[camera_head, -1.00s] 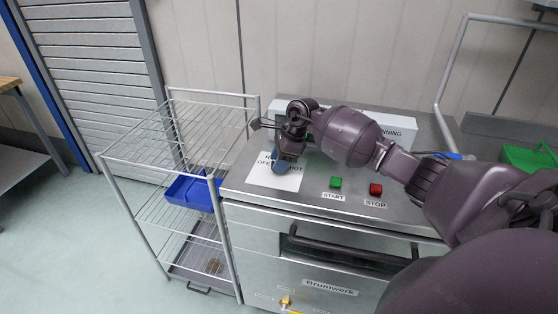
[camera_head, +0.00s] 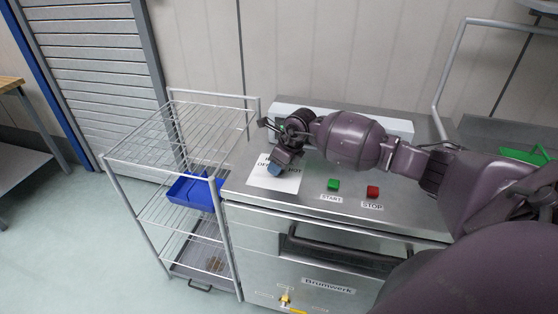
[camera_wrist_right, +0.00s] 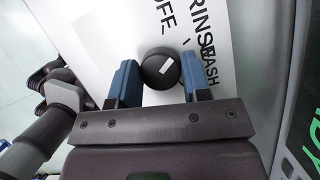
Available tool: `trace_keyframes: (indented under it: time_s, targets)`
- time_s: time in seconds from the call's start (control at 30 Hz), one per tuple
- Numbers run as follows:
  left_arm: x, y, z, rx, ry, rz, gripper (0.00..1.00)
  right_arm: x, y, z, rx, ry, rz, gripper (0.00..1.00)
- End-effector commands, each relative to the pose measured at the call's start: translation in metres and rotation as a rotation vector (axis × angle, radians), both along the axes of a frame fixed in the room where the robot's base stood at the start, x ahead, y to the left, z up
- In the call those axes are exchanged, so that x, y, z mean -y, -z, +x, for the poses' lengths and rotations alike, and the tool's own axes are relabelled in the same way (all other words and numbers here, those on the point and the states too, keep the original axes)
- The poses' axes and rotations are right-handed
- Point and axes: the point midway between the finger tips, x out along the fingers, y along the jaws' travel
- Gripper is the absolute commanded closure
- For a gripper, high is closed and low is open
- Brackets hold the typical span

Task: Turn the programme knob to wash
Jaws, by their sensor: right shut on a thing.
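The programme knob (camera_wrist_right: 154,72) is round and black with a white pointer mark, seen in the right wrist view. It stands on a white label sheet (camera_wrist_right: 112,30) printed with OFF, RINSE and WASH, partly cut off. The mark slants to the upper right, toward the RINSE and WASH side; which word it meets exactly I cannot tell. My right gripper (camera_wrist_right: 159,78) is shut on the knob, one blue finger on each side. In the head view my right gripper (camera_head: 277,169) is over the label sheet (camera_head: 263,181) and hides the knob. My left gripper is out of view.
A green START button (camera_head: 333,185) and a red STOP button (camera_head: 373,192) are on the steel machine top, right of the label. A wire rack cart (camera_head: 150,135) with a blue bin (camera_head: 193,193) stands left. A dark handle bar (camera_head: 340,252) crosses the machine front.

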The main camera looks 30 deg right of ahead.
Motion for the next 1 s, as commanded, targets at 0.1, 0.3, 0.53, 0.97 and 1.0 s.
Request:
trace_keyframes:
  time_s: [0.1, 0.3, 0.53, 0.97, 1.0]
  targets:
    - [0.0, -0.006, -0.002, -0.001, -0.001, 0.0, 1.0, 0.0, -0.002, 0.0, 0.0, 0.107, -0.002, 0.8]
    - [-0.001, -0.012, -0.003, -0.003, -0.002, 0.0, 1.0, -0.001, -0.002, 0.0, 0.0, 0.298, -0.002, 0.8]
    - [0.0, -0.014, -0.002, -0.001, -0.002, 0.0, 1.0, -0.002, -0.001, 0.0, 0.001, 0.515, -0.001, 0.8]
    - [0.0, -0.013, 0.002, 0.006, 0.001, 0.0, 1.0, -0.003, 0.0, 0.0, 0.0, 0.85, 0.001, 0.8]
    - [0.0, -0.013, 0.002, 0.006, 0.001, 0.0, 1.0, -0.003, 0.0, 0.0, 0.001, 0.871, 0.0, 0.8]
